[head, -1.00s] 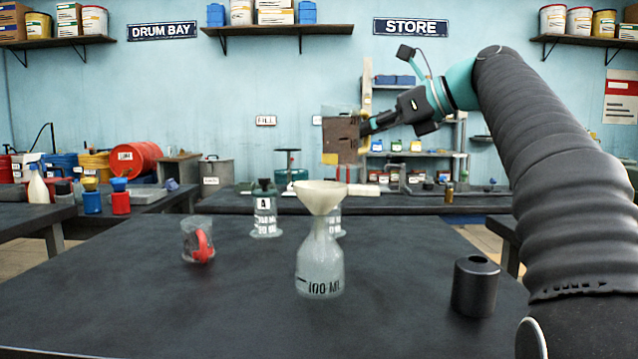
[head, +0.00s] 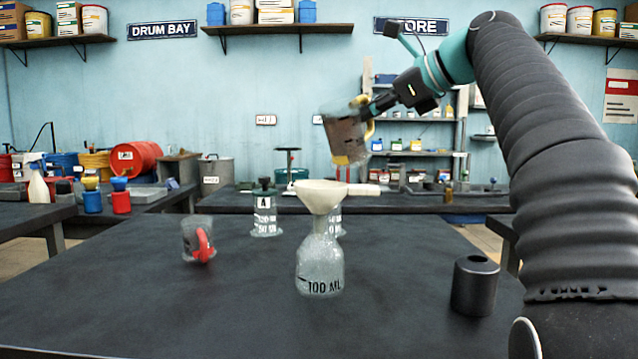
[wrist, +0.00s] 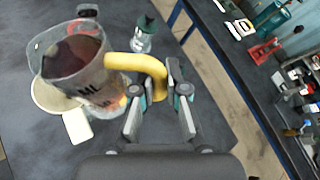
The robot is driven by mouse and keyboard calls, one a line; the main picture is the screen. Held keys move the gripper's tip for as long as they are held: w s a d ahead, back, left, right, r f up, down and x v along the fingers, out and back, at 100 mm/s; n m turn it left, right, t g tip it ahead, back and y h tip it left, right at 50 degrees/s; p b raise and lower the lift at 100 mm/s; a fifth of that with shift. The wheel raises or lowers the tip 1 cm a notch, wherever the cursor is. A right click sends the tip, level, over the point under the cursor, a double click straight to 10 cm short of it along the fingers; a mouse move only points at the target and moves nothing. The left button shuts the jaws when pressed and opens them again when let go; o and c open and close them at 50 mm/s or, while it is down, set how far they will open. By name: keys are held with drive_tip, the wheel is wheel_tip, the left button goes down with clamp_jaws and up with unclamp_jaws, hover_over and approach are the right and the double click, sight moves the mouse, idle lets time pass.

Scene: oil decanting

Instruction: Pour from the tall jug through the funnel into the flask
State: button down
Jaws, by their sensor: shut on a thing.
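The tall jug (head: 344,136) is clear with a yellow handle and holds dark brown liquid. It is in the air above and slightly right of the funnel, tilted a little. My gripper (head: 370,108) is shut on its yellow handle, which also shows in the wrist view (wrist: 140,66). The cream funnel (head: 321,196) sits in the neck of the clear flask (head: 320,266), marked 100 ML, which stands upright on the dark table. In the wrist view the jug (wrist: 82,62) partly covers the funnel (wrist: 46,98). No stream of liquid shows.
A clear beaker with a red handle (head: 198,240) stands to the left of the flask. A black cylinder (head: 474,286) stands at the right. The left front table is clear.

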sight(358, 109)
drive_tip(key=shift+a+r+n, duration=0.1)
drive_tip(key=shift+r+n, duration=0.2)
drive_tip(key=shift+r, duration=0.05)
drive_tip(key=shift+s+r+t, duration=0.1)
drive_tip(key=shift+r+t, duration=0.2)
drive_tip(key=shift+r, duration=0.05)
drive_tip(key=shift+s+a+f+n+t+h, duration=0.2)
drive_tip(key=shift+a+f+n+t+h, duration=0.15)
drive_tip(key=shift+f+n, duration=0.2)
drive_tip(key=shift+s+f+n, duration=0.1)
drive_tip(key=shift+s+n, duration=0.05)
drive_tip(key=shift+n, duration=0.1)
idle(0.3)
drive_tip(key=shift+s+a+n+t+h, duration=0.35)
drive_tip(key=shift+n+t+h, duration=0.25)
drive_tip(key=shift+n, duration=0.2)
idle(1.6)
drive_tip(key=shift+n+b, duration=0.3)
drive_tip(key=shift+b, duration=0.05)
idle(0.9)
drive_tip(key=shift+s+a+n+t+h+b, duration=0.25)
drive_tip(key=shift+s+a+n+t+b, duration=0.1)
drive_tip(key=shift+s+n+t+b, duration=0.15)
idle(2.0)
